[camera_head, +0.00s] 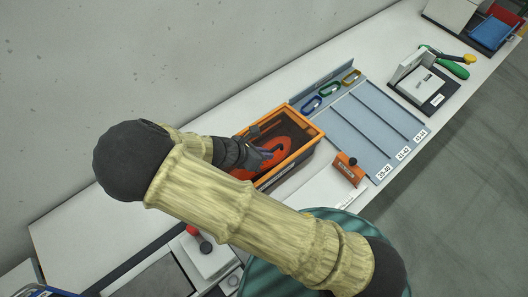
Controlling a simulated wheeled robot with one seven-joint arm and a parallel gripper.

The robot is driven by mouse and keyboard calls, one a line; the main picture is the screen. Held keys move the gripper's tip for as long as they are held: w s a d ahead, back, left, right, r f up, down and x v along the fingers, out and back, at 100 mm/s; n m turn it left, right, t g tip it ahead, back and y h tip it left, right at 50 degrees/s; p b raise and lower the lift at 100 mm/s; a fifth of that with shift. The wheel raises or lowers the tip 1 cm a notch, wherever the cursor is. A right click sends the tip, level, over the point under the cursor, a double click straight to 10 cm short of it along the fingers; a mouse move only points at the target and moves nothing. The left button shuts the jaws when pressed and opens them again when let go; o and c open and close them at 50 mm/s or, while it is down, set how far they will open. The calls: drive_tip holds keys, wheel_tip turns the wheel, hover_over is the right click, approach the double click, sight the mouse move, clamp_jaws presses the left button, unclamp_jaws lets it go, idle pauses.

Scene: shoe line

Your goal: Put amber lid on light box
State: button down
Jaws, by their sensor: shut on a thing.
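My gripper (268,154) reaches down into an orange-rimmed dark crate (313,138) at the middle of the table. Its jaws are shut at an orange-red piece (287,144) inside the crate. The piece looks flat and rounded, and the gripper and crate wall hide part of it. I cannot tell for sure whether it is the amber lid. A white box (412,86) stands open on a dark mat at the right, its flap raised, and may be the light box. A small orange block (348,170) with a dark knob sits right of the crate.
A grey-blue rack (372,118) with size labels lies right of the crate, with coloured loops (330,88) along its back. A green tool (452,67) lies beyond the white box. Red and blue trays (490,33) stand at the far right. The wall runs behind the table.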

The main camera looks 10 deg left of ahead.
drive_tip(key=shift+f+b, duration=1.35)
drive_tip(key=shift+f, duration=0.9)
drive_tip(key=c, duration=1.4)
unclamp_jaws()
drive_tip(key=b+v, duration=0.3)
drive_tip(key=v, duration=1.4)
drive_tip(key=shift+s+r, duration=0.1)
drive_tip(key=shift+r, duration=0.1)
